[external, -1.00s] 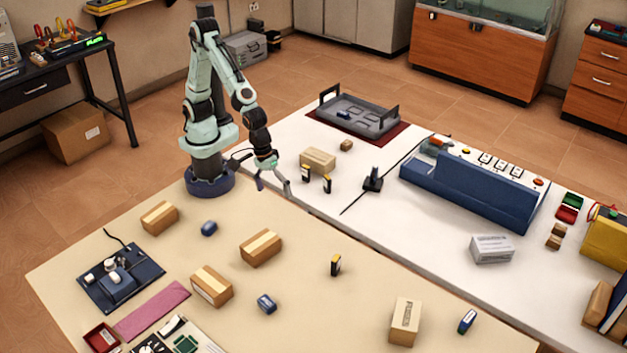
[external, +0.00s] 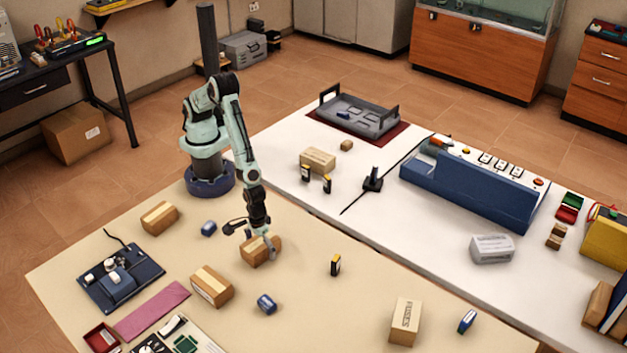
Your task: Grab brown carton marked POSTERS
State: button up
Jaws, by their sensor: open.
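Several brown cartons lie on the beige table, and I cannot read POSTERS for sure on any of them. My gripper (external: 259,241) is open, pointing down over the middle carton with a pale tape stripe (external: 256,255). One finger shows in front of the carton's right part; whether it touches is unclear. The gripper hides part of the carton's top. Another taped carton (external: 211,287) lies in front to the left, and one more (external: 160,217) farther back left. A carton with dark lettering (external: 404,321) stands at the front right, and a carton (external: 318,160) sits on the white table.
Small blue items (external: 266,304) and (external: 209,229) lie near the middle carton. A black-and-yellow item (external: 335,265) stands to its right. A dark blue board (external: 120,278) and a pink strip (external: 152,311) lie at left. The beige table right of the middle carton is mostly clear.

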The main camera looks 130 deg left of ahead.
jog(key=c, duration=1.3)
